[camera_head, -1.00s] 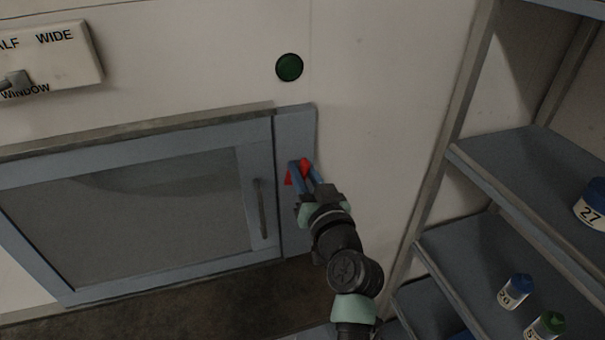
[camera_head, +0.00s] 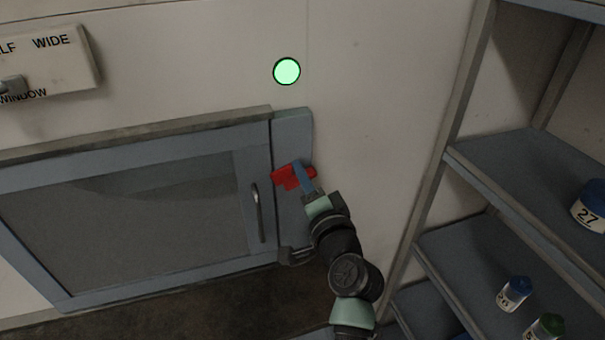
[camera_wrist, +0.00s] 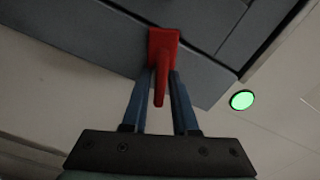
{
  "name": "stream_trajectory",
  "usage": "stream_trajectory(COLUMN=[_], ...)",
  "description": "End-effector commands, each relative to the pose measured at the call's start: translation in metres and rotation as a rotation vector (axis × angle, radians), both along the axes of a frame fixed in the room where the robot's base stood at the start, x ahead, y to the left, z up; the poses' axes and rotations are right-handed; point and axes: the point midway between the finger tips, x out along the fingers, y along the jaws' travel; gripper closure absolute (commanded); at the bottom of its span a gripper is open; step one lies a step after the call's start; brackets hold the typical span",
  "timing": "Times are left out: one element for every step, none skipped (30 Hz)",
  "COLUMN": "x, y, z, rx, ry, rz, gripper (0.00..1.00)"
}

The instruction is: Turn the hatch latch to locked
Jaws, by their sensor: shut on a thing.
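The hatch (camera_head: 150,215) is a blue-grey framed window in the wall, and it is closed. Its red latch (camera_head: 283,178) sits on the frame strip to the right of the door and now lies roughly sideways, pointing left across the door's edge. My gripper (camera_head: 303,177) is at the latch, its blue fingers on either side of the red lever. In the wrist view the red latch (camera_wrist: 162,55) runs down between the two fingers, which are shut on it. The fingers partly hide the latch in the head view.
A round lamp (camera_head: 287,71) above the hatch glows bright green. A metal door handle (camera_head: 257,212) is left of the latch. A shelf rack (camera_head: 540,165) with labelled jars stands at the right. A switch panel (camera_head: 48,62) is at the upper left.

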Motion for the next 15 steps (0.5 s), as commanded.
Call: stream_trajectory(x=[-0.0001, -0.0001, 0.0000, 0.0000, 0.0000, 0.0001, 0.0001, 0.0000, 0.0001, 0.0001, 0.0001, 0.0001, 0.0001, 0.0001, 0.0000], y=[0.0001, 0.0003, 0.0003, 0.0000, -0.0003, -0.0005, -0.0005, -0.0004, -0.0002, -0.0002, -0.0002, -0.0004, -0.0005, -0.0006, -0.0008], z=[0.0000, -0.0001, -0.0003, -0.0005, -0.0007, -0.0010, -0.0011, -0.0012, -0.0014, -0.0016, -0.0016, -0.0018, -0.0017, -0.0019, -0.0020], rx=[0.041, 0.065, 0.096, 0.120, 0.141, 0.169, 0.189, 0.207, 0.230, 0.246, 0.262, 0.280, 0.295, 0.306, 0.319], ry=[0.016, 0.023, 0.034, 0.041, 0.048, 0.057, 0.063, 0.069, 0.077, 0.082, 0.087, 0.092, 0.097, 0.100, 0.105], rz=[0.000, 0.000, 0.000, 0.000, 0.000, -0.001, -0.001, 0.000, 0.000, 0.000, 0.000, 0.000, 0.000, 0.000, 0.000], gripper=[1.00, 1.00, 1.00, 1.00, 1.00, 1.00, 1.00, 1.00, 1.00, 1.00, 1.00, 1.00, 1.00, 1.00, 1.00])
